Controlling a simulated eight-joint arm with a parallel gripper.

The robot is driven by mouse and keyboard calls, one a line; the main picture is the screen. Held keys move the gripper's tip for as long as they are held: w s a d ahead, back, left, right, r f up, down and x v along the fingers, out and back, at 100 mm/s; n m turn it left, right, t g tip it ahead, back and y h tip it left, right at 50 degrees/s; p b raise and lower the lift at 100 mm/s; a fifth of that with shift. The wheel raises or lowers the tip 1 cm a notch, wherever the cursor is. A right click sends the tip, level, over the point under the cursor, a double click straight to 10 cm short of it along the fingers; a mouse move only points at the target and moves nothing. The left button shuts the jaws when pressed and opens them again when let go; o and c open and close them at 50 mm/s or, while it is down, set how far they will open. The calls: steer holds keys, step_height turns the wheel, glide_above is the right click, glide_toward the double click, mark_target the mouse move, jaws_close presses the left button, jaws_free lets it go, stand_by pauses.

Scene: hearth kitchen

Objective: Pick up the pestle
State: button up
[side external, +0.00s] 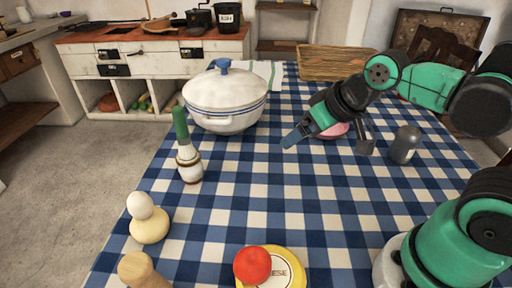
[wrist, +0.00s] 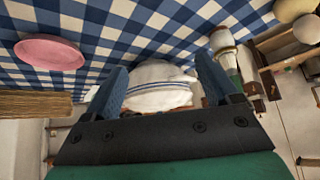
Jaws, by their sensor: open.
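No pestle can be made out for certain. A light wooden rod with a rounded top (side external: 138,270), cut off by the lower left edge of the side view, may be it, but its lower part is out of frame. My gripper (side external: 330,141) is open and empty above the back right part of the table, far from that rod. In the wrist view its two blue fingers (wrist: 162,66) stand apart, with the white pot (wrist: 160,98) seen beyond them. The rod cannot be made out in the wrist view.
A pink plate (wrist: 50,52) lies near my gripper. The table's middle is clear.

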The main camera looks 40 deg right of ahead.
steer(key=w+a+m+g+y, duration=0.3)
steer(key=w+a+m+y, duration=0.15)
steer(key=a, duration=0.45)
steer(key=m+g+y, duration=0.7)
steer(key=y, duration=0.2)
glide_toward(149, 286)
steer(key=w+a, duration=0.3)
steer(key=w, duration=0.2)
steer(key=s+a+f+g+y, duration=0.1)
steer(key=g, duration=0.1)
steer(key=s+a+f+m+g+y, duration=0.1)
steer(key=s+a+f+g, duration=0.1)
steer(key=shift+s+f+g+y, duration=0.1)
steer(key=shift+s+g+y, duration=0.15)
steer(key=shift+s+g, duration=0.05)
steer(key=shift+s+a, duration=0.15)
steer(key=shift+s, duration=0.05)
steer(key=x, duration=0.5)
